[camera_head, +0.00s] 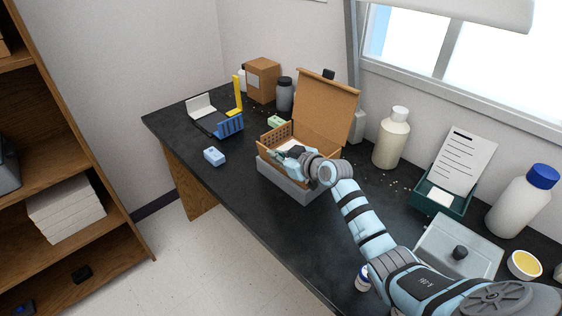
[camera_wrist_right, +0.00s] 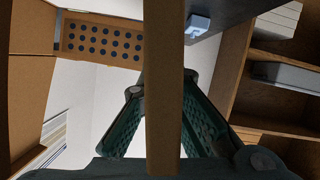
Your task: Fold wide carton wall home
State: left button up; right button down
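The brown carton (camera_head: 270,138) stands in a grey tray (camera_head: 281,181) on the dark bench. Its wide wall (camera_head: 328,108) stands up at the back, leaning outward. A perforated carton wall (camera_wrist_right: 103,40) shows at upper left in the right wrist view. My right gripper (camera_head: 291,151) is at the carton's front opening, partly hidden by its own wrist. In the right wrist view its green fingers (camera_wrist_right: 165,90) converge behind a brown strip, seen edge-on, that hides the gap between the tips. I cannot tell whether they touch the carton. My left gripper is not in view.
A blue block (camera_head: 214,157) lies left of the carton, and a blue-and-yellow stand (camera_head: 228,124) is behind it. A cream bottle (camera_head: 391,138) and a teal holder (camera_head: 446,201) stand to the right. A shelf (camera_head: 110,205) is at left. The bench's front left is clear.

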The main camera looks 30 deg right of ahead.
jog(key=shift+w+d+m+y+b, duration=0.15)
jog(key=shift+d+m+y+b, duration=0.35)
jog(key=shift+m, duration=0.2)
jog(key=c, duration=1.8)
grip_release()
jog(key=v, duration=1.2)
jog(key=shift+r, duration=0.2)
jog(key=shift+d, duration=0.1)
